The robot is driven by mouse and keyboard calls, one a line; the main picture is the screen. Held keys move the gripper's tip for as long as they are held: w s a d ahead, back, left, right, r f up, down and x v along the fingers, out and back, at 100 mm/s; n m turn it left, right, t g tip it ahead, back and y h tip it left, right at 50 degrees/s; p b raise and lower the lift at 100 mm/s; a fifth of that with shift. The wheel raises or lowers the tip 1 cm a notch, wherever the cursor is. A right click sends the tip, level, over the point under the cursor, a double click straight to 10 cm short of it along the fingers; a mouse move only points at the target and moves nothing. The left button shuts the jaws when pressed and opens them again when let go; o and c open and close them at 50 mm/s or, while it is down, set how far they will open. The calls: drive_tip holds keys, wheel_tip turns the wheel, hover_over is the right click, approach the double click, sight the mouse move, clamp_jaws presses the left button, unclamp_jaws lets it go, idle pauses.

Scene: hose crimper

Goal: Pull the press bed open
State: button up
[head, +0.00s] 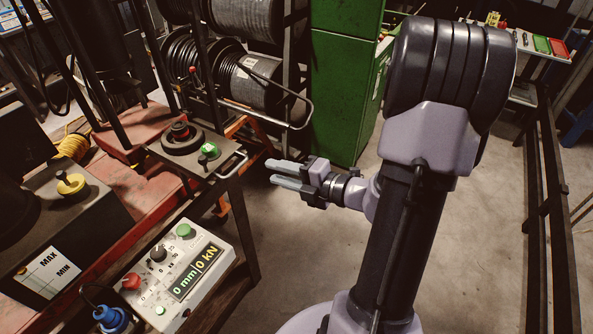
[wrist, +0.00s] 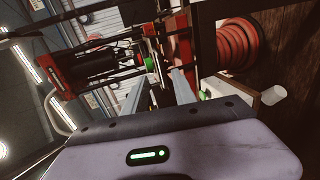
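The press bed (head: 190,160) is a dark flat plate at the left of the head view, in front of the red press frame. A round black die with a red centre (head: 181,134) and a small green-topped part (head: 210,150) sit on it. A thin metal handle (head: 236,164) stands out from its right edge. My gripper (head: 271,171) is to the right of the handle, apart from it, with its fingers pointing left towards it. The two fingers are spread with a gap between them, and nothing shows in it. In the wrist view a grey finger (wrist: 182,88) shows, partly hidden by the gripper housing.
A control box (head: 180,275) with a "0 mm 0 kN" display stands on the bench at front left. Hose reels (head: 250,80) on a rack and a green cabinet (head: 340,85) stand behind. Open floor (head: 290,245) lies below my gripper.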

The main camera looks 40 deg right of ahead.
drive_tip(key=p+v, duration=0.1)
drive_tip(key=v, duration=0.5)
drive_tip(key=s+a+n+g+y+b, duration=0.1)
drive_tip(key=a+n+g+y+b, duration=0.5)
drive_tip(key=a+n, duration=1)
drive_tip(key=s+a+r+n+g+h+b, duration=0.1)
drive_tip(key=s+a+n+h, duration=0.3)
drive_tip(key=n, duration=1.1)
drive_tip(key=s+a+r+n+g+h+b, duration=0.1)
drive_tip(key=s+a+n+g+h, duration=0.1)
drive_tip(key=n, duration=1.3)
drive_tip(key=s+a+h, duration=0.1)
drive_tip(key=s+h, duration=0.1)
drive_tip(key=shift+a+h, duration=0.35)
drive_tip(key=shift+h, duration=0.05)
